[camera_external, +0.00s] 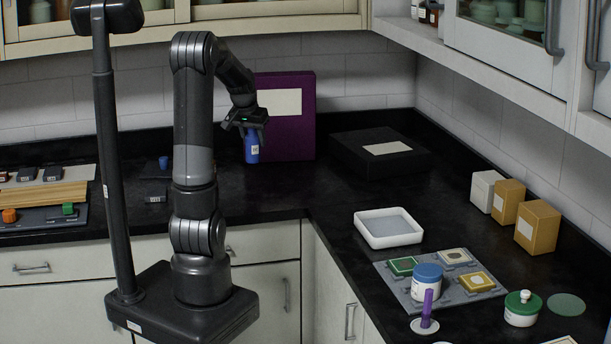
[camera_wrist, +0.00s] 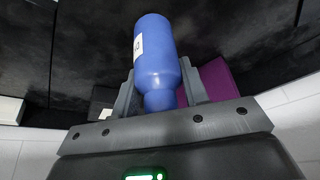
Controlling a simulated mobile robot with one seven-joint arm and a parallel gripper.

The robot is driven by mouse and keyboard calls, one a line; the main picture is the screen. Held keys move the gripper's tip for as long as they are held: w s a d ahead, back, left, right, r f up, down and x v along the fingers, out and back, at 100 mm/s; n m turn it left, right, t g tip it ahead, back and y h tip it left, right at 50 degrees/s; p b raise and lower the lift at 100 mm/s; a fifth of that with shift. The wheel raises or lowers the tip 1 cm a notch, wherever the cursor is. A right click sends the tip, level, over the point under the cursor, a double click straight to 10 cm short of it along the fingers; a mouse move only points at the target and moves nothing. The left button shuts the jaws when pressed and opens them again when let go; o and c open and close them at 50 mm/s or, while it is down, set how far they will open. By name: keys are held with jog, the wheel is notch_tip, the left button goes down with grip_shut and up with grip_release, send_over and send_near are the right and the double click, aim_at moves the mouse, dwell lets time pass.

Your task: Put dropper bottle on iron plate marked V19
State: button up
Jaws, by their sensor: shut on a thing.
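A blue bottle (camera_external: 252,150) with a white label, which looks like the dropper bottle, hangs below my gripper (camera_external: 249,124) at the back counter, in front of a purple panel. In the wrist view, the fingers of my gripper (camera_wrist: 158,98) are shut on the narrower neck of the blue bottle (camera_wrist: 155,48), and its body points away from the palm. I cannot tell whether its base touches the counter. No marking V19 is legible. Small dark blocks with pale labels (camera_external: 54,173) lie at the far left, but I cannot tell which thing is the iron plate.
The purple panel (camera_external: 301,133) and a flat black box (camera_external: 378,153) stand right of the bottle. A white tray (camera_external: 388,244), a grey mat (camera_external: 405,294) with colored pieces and jars, and several boxes (camera_external: 537,226) occupy the right counter. Counter left of the bottle is partly clear.

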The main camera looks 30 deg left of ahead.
jog(key=s+a+r+n+g+y, duration=0.1)
jog(key=s+a+r+n+y, duration=0.15)
jog(key=s+a+n, duration=0.8)
jog(key=m, duration=0.3)
send_over(156, 190)
notch_tip(156, 190, down, 8)
jog(key=shift+f, duration=1.9)
jog(key=shift+f, duration=0.1)
jog(key=o, duration=1)
jog(key=v, duration=1.2)
jog(key=shift+w, duration=0.15)
